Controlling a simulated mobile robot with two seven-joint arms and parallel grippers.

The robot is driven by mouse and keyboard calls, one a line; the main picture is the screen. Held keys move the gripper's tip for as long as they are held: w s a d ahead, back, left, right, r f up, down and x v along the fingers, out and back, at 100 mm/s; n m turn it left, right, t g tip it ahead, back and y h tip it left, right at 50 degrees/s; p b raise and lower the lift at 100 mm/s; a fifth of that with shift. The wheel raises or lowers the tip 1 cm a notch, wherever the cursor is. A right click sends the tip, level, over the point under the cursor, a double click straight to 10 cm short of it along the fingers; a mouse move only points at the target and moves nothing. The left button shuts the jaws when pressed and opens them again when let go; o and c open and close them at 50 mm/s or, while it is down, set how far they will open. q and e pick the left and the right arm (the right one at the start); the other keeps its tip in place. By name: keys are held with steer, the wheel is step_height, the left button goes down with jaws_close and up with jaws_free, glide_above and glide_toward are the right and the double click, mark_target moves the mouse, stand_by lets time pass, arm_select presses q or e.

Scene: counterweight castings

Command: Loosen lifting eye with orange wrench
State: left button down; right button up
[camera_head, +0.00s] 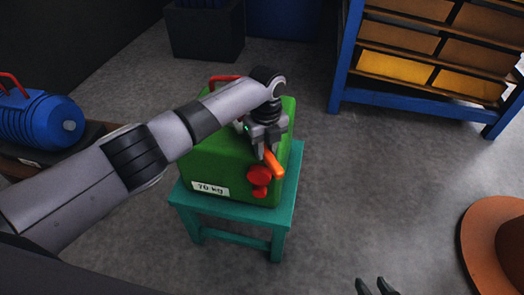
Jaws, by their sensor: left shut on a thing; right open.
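A green casting (222,165) with a "70 kg" label (210,189) sits on a teal stool (280,213). My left gripper (266,153) is over its right part, pointing down, shut on the orange wrench (275,166). The wrench's visible end slants down to the right, beside a round red part (259,176) on the casting. A smaller red part (260,192) shows just below it. I cannot tell whether either is the lifting eye, or whether the wrench touches it. My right gripper (376,287) is open and empty at the bottom edge, partly cut off.
A red handle (224,79) rises at the casting's far side, partly behind my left arm. A blue ribbed machine (38,120) stands at left. A blue rack (345,60) with bins is at upper right. An orange-brown round object (490,235) stands at lower right. The floor between is clear.

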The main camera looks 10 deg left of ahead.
arm_select(q)
steer(key=shift+w+d+n+b, duration=0.6)
steer(key=shift+w+d+b, duration=0.15)
steer(key=shift+b, duration=0.8)
steer(key=shift+d+r, duration=0.1)
steer(key=shift+w+d+n+b, duration=0.15)
steer(key=shift+w+n+b, duration=0.2)
steer(key=shift+b, duration=1.15)
steer(key=shift+d+b, duration=0.2)
steer(key=shift+b, duration=0.9)
steer(key=shift+w+d+n+b, duration=0.15)
steer(key=shift+d+n+b, duration=0.05)
steer(key=shift+n+b, duration=0.2)
steer(key=shift+w+d+n+p, duration=0.25)
steer(key=shift+w+d+p, duration=0.15)
steer(key=shift+p, duration=0.25)
steer(key=shift+w+d+p, duration=0.15)
steer(key=shift+w+p, duration=0.15)
steer(key=shift+w, duration=0.15)
